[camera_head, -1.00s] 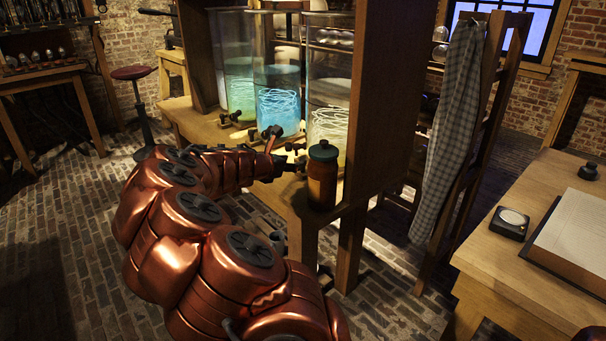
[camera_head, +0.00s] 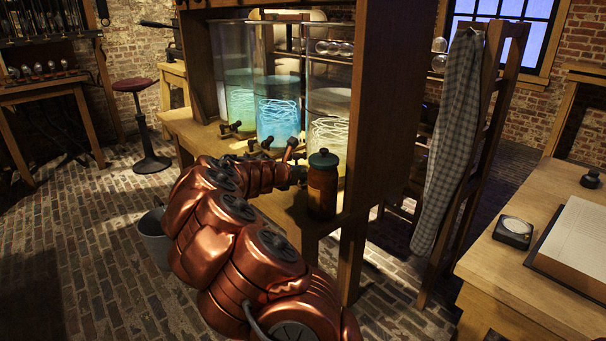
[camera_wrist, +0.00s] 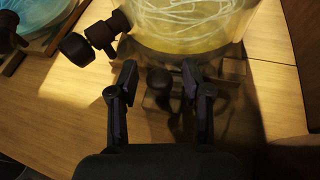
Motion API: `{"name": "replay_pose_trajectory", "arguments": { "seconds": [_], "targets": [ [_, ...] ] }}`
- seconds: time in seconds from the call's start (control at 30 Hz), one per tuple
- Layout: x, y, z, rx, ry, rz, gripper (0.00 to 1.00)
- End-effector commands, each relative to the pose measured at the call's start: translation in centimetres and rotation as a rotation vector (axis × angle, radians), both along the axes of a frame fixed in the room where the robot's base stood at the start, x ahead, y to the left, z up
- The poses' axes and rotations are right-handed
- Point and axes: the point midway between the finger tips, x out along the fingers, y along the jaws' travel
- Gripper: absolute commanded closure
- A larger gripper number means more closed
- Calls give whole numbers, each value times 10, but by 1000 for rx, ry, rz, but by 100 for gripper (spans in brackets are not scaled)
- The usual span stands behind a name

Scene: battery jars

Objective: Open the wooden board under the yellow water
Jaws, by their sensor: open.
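The yellow water stands in a tall glass jar (camera_head: 328,130), rightmost in the head view. Its lower part (camera_wrist: 190,42) fills the top of the wrist view, with a coil of pale tubing inside. A dark tap (camera_wrist: 92,42) sticks out to its left. Below the jar, a dark round knob (camera_wrist: 159,82) shows at the front of what seems to be the small wooden board; the board itself is mostly hidden. My gripper (camera_wrist: 157,76) is open, with one finger on each side of the knob. I cannot tell whether they touch it.
A brown bottle with a dark green lid (camera_head: 322,185) stands close right of my arm's end. A blue jar (camera_head: 278,115) and a green jar (camera_head: 239,100) are to the left. An upright wooden panel (camera_head: 378,110) bounds the right. A bucket (camera_head: 154,238) is on the floor.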

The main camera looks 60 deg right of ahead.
Motion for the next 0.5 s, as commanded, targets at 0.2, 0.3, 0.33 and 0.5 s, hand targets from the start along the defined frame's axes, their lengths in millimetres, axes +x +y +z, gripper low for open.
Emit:
{"name": "replay_pose_trajectory", "arguments": {
  "seconds": [0.2, 0.3, 0.33, 0.5],
  "targets": [
    [0, 0, 0, 0, 0, 0, 51],
    [0, 0, 0, 0, 0, 1, 56],
    [0, 0, 0, 0, 0, 1, 59],
    [1, 0, 0, 0, 0, 1, 77]
  ]
}}
